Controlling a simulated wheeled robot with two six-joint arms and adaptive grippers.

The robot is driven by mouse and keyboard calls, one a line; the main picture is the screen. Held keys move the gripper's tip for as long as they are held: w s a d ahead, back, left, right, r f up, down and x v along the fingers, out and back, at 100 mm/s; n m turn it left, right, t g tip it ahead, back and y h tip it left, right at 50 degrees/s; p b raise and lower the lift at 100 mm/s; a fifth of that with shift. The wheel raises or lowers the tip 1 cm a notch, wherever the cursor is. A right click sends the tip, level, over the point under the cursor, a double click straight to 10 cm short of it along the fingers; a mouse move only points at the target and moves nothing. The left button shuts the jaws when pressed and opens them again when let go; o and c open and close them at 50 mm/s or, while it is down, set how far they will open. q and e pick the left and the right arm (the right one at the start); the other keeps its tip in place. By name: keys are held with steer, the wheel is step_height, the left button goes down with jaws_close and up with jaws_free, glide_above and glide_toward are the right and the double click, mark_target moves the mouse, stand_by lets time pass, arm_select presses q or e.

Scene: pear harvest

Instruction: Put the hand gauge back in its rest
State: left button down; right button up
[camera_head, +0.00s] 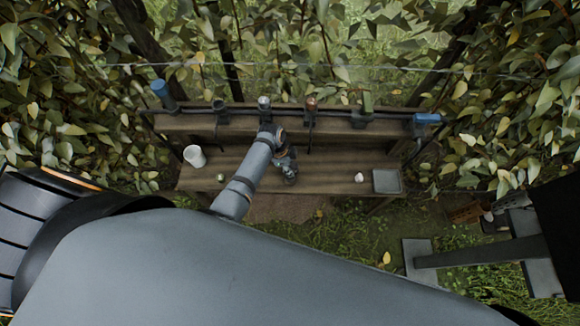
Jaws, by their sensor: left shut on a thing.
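My left arm reaches over the wooden bench from the lower left, and its gripper (290,176) points down at the middle of the bench board. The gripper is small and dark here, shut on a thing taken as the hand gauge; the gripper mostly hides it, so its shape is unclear. A dark rail (340,112) with several holders runs along the back of the bench. The holder (221,117) left of the silver-topped tool looks empty. My right gripper is not in view.
On the rail are a blue tool (162,92), a silver-topped one (264,102), a copper one (311,103), a green one (367,102) and a blue one (427,118). A white cup (194,156), a small pale object (359,178) and a grey tray (387,181) are on the bench. Foliage crowds both sides.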

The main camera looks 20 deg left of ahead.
arm_select(q)
steer(key=shift+f, duration=0.1)
steer(key=c, duration=1)
jaws_free()
steer(key=v, duration=1.2)
steer(key=shift+s, duration=0.1)
